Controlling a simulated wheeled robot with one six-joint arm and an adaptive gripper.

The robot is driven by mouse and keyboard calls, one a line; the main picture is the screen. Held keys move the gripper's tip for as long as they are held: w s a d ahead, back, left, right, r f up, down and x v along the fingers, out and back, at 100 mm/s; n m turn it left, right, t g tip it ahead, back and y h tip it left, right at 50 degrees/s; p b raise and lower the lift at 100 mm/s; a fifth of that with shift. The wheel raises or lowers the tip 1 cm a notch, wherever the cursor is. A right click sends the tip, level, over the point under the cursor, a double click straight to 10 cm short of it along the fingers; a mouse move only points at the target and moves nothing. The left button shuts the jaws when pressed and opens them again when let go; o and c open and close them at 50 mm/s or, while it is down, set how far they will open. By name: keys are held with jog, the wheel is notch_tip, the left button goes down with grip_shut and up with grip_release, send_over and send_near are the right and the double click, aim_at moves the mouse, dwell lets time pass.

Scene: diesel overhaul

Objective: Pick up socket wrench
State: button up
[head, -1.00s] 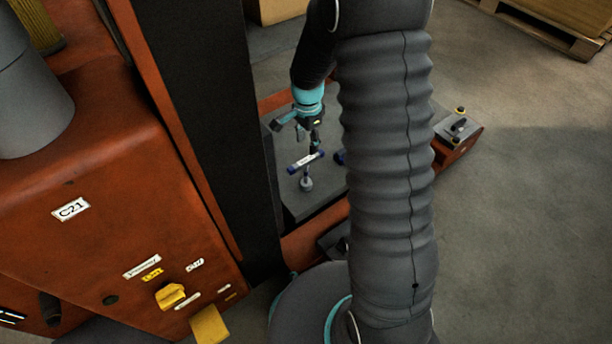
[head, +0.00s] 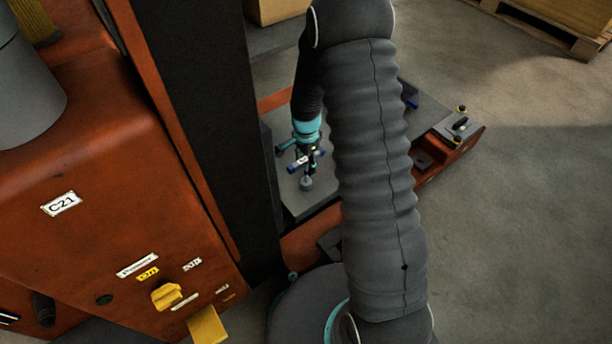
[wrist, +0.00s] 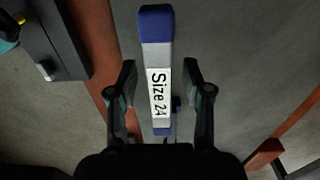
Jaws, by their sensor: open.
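The socket wrench (head: 306,184) stands upright on a grey surface, with a crossbar handle on top. In the wrist view its handle (wrist: 156,60) is grey with blue ends and a white "Size 24" label. My gripper (wrist: 159,75) is open, with one finger on each side of the handle and a visible gap on both sides. In the head view my gripper (head: 305,150) is right at the handle, seen from behind my arm. The wrench's shaft is mostly hidden under the handle in the wrist view.
The grey surface (head: 290,205) sits on an orange base. A dark upright post (head: 205,110) and an orange cabinet (head: 110,200) labelled C21 stand at left. A small fixture (head: 457,128) is at right. Open floor (head: 530,220) lies further right.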

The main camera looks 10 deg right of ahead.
grip_shut()
dwell(0.4)
jog(key=shift+r, duration=0.55)
jog(key=r, duration=0.1)
jog(key=r+p, duration=0.1)
jog(key=r, duration=0.1)
jog(key=shift+d+r, duration=0.3)
jog(key=shift+d, duration=0.05)
jog(key=s+d+r, duration=0.1)
jog(key=d+r, duration=0.5)
jog(key=d, duration=0.4)
jog(key=shift+s+d+r+p, duration=0.2)
jog(key=shift+s+d+p, duration=0.1)
jog(key=shift+d+p, duration=0.15)
